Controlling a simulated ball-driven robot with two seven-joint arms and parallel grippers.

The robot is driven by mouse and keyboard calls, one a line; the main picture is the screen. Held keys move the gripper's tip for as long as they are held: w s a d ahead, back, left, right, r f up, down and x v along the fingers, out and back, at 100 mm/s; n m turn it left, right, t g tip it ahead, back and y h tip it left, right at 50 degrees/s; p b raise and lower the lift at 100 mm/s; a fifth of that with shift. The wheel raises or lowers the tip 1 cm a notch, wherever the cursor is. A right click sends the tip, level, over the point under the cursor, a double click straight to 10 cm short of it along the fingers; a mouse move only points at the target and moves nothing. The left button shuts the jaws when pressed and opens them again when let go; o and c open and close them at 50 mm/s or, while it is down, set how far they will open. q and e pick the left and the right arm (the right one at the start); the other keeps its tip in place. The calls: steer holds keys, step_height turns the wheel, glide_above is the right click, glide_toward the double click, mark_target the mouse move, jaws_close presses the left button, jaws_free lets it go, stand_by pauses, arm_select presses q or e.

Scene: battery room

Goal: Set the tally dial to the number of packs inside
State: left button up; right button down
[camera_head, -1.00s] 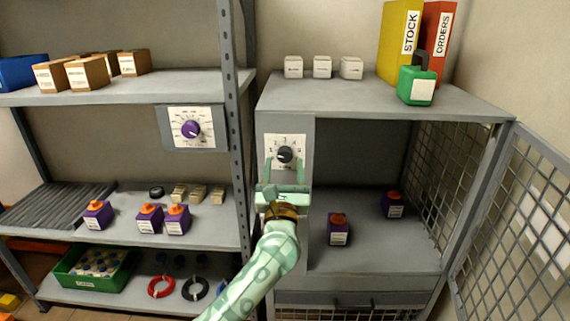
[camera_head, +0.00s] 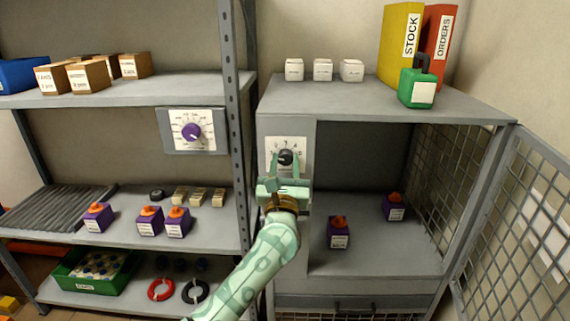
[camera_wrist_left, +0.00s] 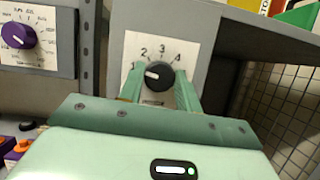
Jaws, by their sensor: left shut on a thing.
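The tally dial is a black knob (camera_head: 286,157) on a white number plate (camera_wrist_left: 186,52) at the cage cabinet's left front. It also shows in the left wrist view (camera_wrist_left: 161,75), where 1, 2, 3 and 4 are readable. Its white mark points left, close to the 1. My left gripper (camera_head: 285,164) is shut on the knob, one finger on each side; its fingers partly cover the plate. Two purple packs with orange tops stand inside the cabinet, one in front (camera_head: 339,233) and one farther back (camera_head: 395,208). My right gripper is not in view.
The mesh door (camera_head: 515,225) stands open at the right. A purple dial (camera_head: 191,132) is on the left shelving. Several more purple packs (camera_head: 150,222) stand on that shelf, outside the cabinet. A green padlock-shaped object (camera_head: 417,88) and binders stand on the cabinet top.

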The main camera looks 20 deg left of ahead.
arm_select(q)
steer(key=m, duration=0.1)
steer(key=m+h+p, duration=0.1)
steer(key=shift+r+m+h+p, duration=0.25)
steer(key=shift+m+h+p, duration=0.05)
steer(key=m+h+p, duration=0.2)
steer(key=m, duration=0.2)
steer(key=shift+a+p, duration=0.1)
steer(key=shift+p, duration=0.3)
steer(key=m+h+p, duration=0.1)
steer(key=m+p, duration=0.1)
steer(key=m, duration=0.1)
steer(key=shift+f, duration=0.1)
steer(key=shift+f+m+h+p, duration=0.1)
steer(key=shift+m+h+p, duration=0.25)
steer(key=shift+m, duration=0.25)
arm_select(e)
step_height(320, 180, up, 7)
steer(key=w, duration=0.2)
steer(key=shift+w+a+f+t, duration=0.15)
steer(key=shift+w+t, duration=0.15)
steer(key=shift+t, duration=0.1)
arm_select(q)
steer(key=shift+g, duration=0.3)
steer(key=shift+f, duration=0.1)
steer(key=o, duration=1)
steer(key=shift+c, duration=0.2)
steer(key=shift+s, duration=0.15)
